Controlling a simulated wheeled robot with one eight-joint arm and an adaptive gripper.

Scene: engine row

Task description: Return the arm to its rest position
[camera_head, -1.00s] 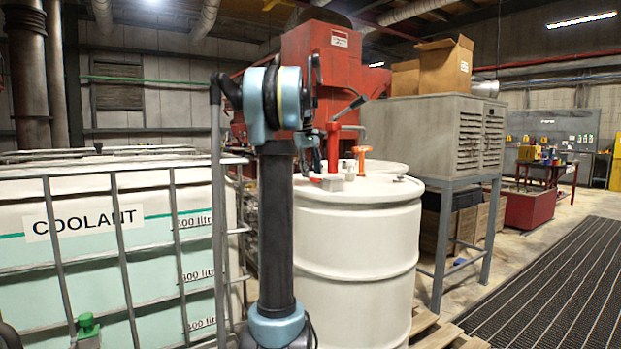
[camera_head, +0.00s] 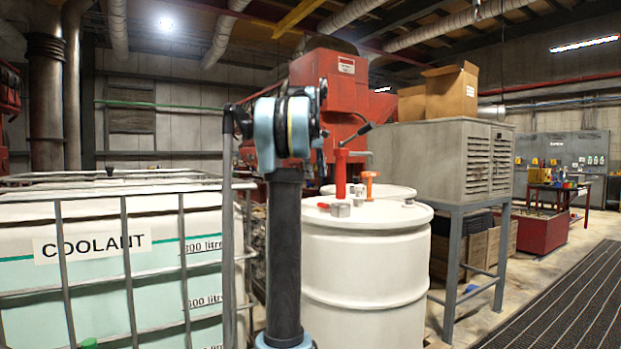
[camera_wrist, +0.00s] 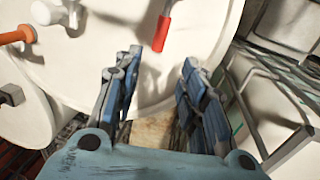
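My arm (camera_head: 286,250) stands upright in the middle of the head view, with its blue joint (camera_head: 285,125) on top, in front of a white drum (camera_head: 365,265). In the head view my gripper is mostly hidden behind the arm. In the wrist view my gripper (camera_wrist: 158,65) has its two blue fingers apart with nothing between them. The fingers point toward the white drum's top (camera_wrist: 95,60). A red-tipped lever (camera_wrist: 161,33) lies on the drum just beyond the fingertips; I see a gap between it and the fingers.
A caged coolant tank (camera_head: 100,290) stands close on the left. A grey louvred cabinet (camera_head: 440,160) on legs carries cardboard boxes (camera_head: 450,95) behind the drum. A red machine (camera_head: 330,90) is behind the arm. A dark floor grating (camera_head: 560,300) lies open at the right.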

